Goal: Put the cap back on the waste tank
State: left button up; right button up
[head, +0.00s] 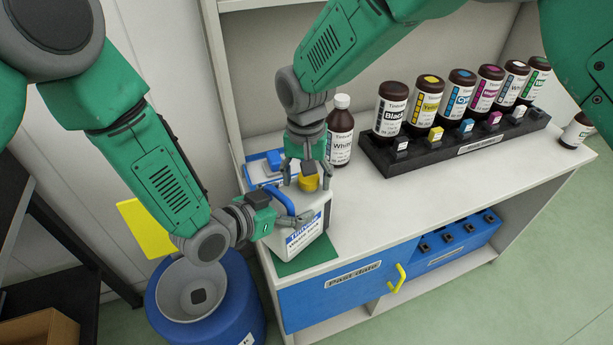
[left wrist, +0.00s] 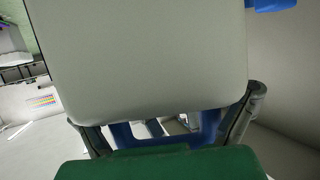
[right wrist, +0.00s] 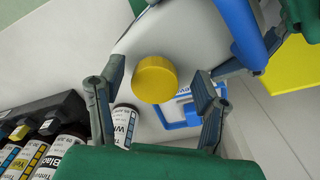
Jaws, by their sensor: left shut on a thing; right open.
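The white waste tank (head: 309,236) stands on a green mat (head: 310,258) at the shelf's left end. Its pale wall (left wrist: 145,60) fills much of the left wrist view. My left gripper (head: 277,221) is shut on the tank's blue handle (head: 279,199); the handle also shows in the right wrist view (right wrist: 240,30). The yellow cap (head: 308,184) sits at the tank's top, over the spout; whether it is seated cannot be told. My right gripper (head: 307,172) points down over the cap. In the right wrist view its open fingers stand either side of the cap (right wrist: 155,78), apart from it.
A blue-rimmed tray (head: 250,158) lies behind the tank. A brown bottle (head: 340,135) stands close to my right gripper. A black rack (head: 440,150) with several ink bottles is further right. A blue drum (head: 243,305) with a funnel and yellow lid (head: 145,228) stands on the floor at left.

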jog(key=shift+r, duration=2.3)
jog(key=shift+a, duration=0.1)
jog(key=shift+c, duration=0.2)
